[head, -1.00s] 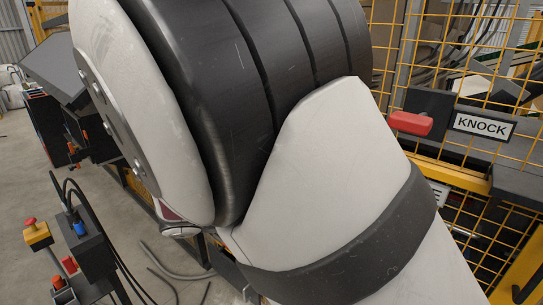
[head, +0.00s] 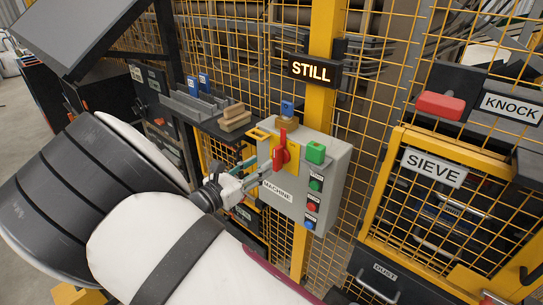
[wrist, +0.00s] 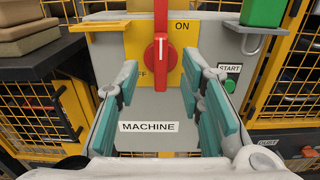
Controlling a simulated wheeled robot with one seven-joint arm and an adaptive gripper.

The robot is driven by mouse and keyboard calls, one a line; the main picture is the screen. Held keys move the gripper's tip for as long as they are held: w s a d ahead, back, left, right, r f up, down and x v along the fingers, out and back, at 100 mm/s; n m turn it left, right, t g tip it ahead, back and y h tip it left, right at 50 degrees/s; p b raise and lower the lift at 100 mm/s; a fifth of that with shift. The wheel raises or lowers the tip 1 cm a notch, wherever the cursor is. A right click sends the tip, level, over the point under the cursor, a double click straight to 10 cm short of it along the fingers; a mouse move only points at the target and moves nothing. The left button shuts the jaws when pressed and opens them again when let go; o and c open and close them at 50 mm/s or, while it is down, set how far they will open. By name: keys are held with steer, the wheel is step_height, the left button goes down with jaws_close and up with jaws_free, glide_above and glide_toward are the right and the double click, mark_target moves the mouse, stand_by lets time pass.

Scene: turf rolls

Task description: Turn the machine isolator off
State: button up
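The machine isolator is a red rotary handle (head: 283,150) on a yellow plate, on a grey box labelled MACHINE (head: 325,170). In the wrist view the red handle (wrist: 160,62) stands upright, its white mark at the top. ON is printed to its upper right; OFF is partly hidden at its left. My gripper (head: 257,168) is at the box front, close to the handle. In the wrist view my gripper (wrist: 160,82) is open, its teal-padded fingers to either side of the handle's lower part. Contact cannot be told.
A lit STILL sign (head: 311,69) hangs above the box. A green block (head: 315,152) sits on a small ledge at its right. Green, red and blue buttons lie below. A shelf with wooden blocks (head: 235,118) is at left, and yellow mesh fencing (head: 385,110) stands behind.

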mark_target(274, 155)
steer(key=x, duration=0.6)
steer(key=shift+p, duration=0.35)
jaws_close()
